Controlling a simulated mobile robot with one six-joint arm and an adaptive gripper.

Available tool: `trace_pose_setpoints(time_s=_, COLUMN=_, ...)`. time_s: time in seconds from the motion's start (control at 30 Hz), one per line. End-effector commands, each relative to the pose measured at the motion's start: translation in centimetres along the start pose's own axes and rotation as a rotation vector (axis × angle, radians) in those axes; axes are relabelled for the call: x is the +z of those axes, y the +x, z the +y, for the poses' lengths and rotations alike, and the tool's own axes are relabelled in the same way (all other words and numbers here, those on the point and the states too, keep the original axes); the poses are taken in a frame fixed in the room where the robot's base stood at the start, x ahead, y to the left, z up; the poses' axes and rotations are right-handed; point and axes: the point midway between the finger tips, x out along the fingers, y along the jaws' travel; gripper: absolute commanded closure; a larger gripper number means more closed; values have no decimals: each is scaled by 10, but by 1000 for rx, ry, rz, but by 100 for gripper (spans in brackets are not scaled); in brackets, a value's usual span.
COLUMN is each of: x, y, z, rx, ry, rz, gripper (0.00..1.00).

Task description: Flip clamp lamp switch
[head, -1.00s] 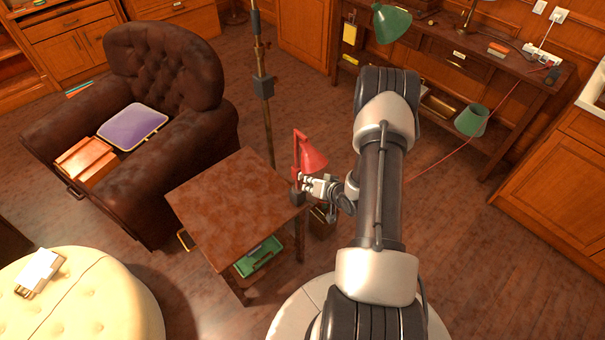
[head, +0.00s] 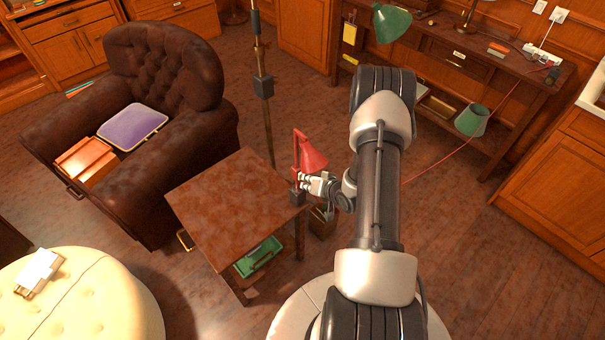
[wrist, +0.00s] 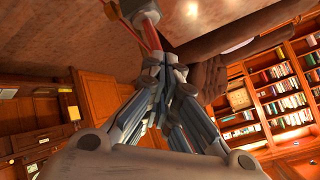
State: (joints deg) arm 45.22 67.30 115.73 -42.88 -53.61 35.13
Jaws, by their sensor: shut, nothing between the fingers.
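The red clamp lamp (head: 310,155) is fixed at the right corner of the small brown side table (head: 228,200). Its dark clamp base (head: 297,197) sits at the table edge. My gripper (head: 305,184) is shut and empty, with its fingertips close beside the lamp's lower part, just above the base. In the wrist view my gripper (wrist: 163,62) has its fingertips together, pointing at a red lamp arm (wrist: 150,35) and a grey block (wrist: 140,12). I cannot tell whether the fingertips touch the lamp. The switch itself is not clearly distinguishable.
A brown armchair (head: 165,65) with a purple cushion (head: 133,125) stands left of the table. A floor-lamp pole (head: 265,125) rises behind the table. A green tray (head: 258,257) is on the shelf below. A cream ottoman (head: 95,300) is at lower left. A desk (head: 480,75) stands at the back right.

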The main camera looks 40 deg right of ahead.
Motion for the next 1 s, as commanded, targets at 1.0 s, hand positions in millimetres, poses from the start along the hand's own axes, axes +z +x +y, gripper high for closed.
trace_pose_setpoints(time_s=1.0, x=4, y=-5, z=4, rx=0, ry=2, rz=0, gripper=100)
